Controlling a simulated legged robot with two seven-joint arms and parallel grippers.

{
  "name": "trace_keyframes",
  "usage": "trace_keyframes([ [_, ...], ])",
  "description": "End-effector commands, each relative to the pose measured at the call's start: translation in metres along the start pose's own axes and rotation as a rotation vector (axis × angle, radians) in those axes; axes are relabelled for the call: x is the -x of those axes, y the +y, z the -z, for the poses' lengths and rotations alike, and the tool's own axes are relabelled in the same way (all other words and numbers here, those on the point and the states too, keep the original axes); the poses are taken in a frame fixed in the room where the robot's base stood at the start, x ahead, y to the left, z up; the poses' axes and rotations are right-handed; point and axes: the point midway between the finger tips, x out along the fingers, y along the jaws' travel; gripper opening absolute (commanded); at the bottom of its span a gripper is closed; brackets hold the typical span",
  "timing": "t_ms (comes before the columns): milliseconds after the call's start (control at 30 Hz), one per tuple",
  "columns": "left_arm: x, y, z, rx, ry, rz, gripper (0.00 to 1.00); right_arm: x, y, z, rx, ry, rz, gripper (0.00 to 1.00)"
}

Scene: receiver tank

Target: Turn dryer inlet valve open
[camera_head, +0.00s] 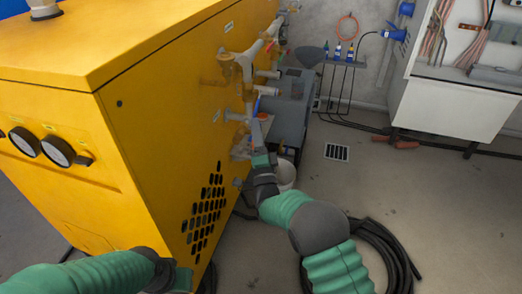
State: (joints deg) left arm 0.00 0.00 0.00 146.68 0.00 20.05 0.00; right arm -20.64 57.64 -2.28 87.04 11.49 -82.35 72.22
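The yellow dryer cabinet (165,110) fills the left of the head view, with grey pipes and valves on its right side. An upper pipe fitting (244,62) sits high on that side. A lower valve and pipe group (240,148) sits below it; labels are too small to tell which is the dryer inlet valve. My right gripper (260,150) is at this lower group, close to the pipes; contact and finger opening cannot be made out. My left gripper (180,278) is low beside the cabinet's front corner, away from the valves, its fingers unclear.
Two gauges (42,147) are on the cabinet's front. A grey box (288,115) and a white bucket (286,174) stand behind my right gripper. A coiled black hose (390,255) lies on the floor at right.

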Motion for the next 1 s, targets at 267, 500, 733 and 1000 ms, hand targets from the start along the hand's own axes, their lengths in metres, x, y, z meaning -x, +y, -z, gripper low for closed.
trace_keyframes([
  [267, 0.03, 0.0, 0.007, 0.0, 0.0, 0.0, 0.36, 0.077, -0.001, 0.0, 0.001, -0.003, -0.007, 0.37],
  [500, 0.035, 0.0, 0.008, 0.0, 0.0, 0.0, 0.36, 0.108, 0.001, 0.0, 0.001, -0.001, -0.002, 0.37],
  [733, 0.034, 0.0, 0.008, 0.0, 0.0, 0.0, 0.36, 0.109, 0.002, -0.001, 0.001, -0.001, -0.001, 0.37],
  [1000, 0.034, 0.0, 0.008, 0.0, 0.0, 0.0, 0.36, 0.109, 0.002, -0.001, 0.001, -0.001, -0.001, 0.37],
])
